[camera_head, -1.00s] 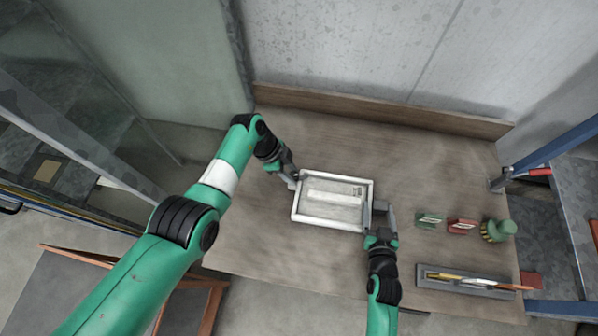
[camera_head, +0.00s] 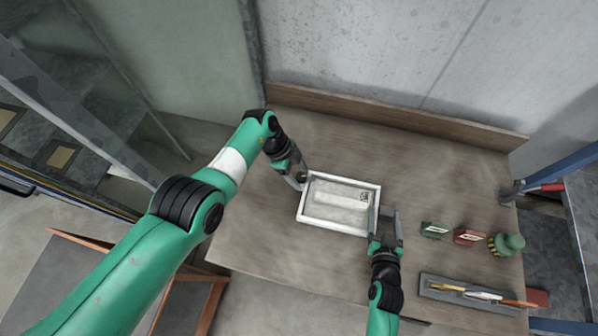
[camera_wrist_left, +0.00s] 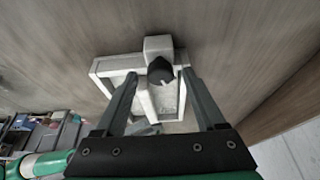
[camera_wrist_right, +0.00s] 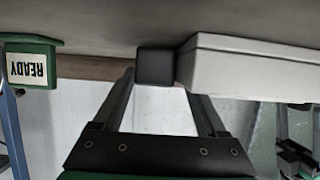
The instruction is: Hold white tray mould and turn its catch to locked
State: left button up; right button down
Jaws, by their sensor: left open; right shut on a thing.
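The white tray mould (camera_head: 340,229) lies on the wooden bench, a flat pale panel with a small label inside its rim. It also shows in the left wrist view (camera_wrist_left: 107,66). My right gripper (camera_head: 388,216) is shut on a dark block (camera_wrist_right: 155,66) at the tray's right side. The catch's exact setting is unclear.
Right of the tray stand a green block (camera_head: 434,230), a red block (camera_head: 469,236) and a green knobbed object (camera_head: 506,243). A grey holder (camera_head: 430,292) with slim tools lies at the front right. The bench behind the tray is clear.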

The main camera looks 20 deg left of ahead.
pick_arm(q)
jog(key=shift+r, duration=0.1)
jog(key=shift+w+a+r, duration=0.1)
jog(key=shift+a+r, duration=0.05)
jog(key=shift+r, duration=0.1)
jog(key=v, duration=1.1)
jog(key=shift+s, duration=0.2)
jog(key=shift+r, duration=0.1)
jog(key=shift+c, duration=0.2)
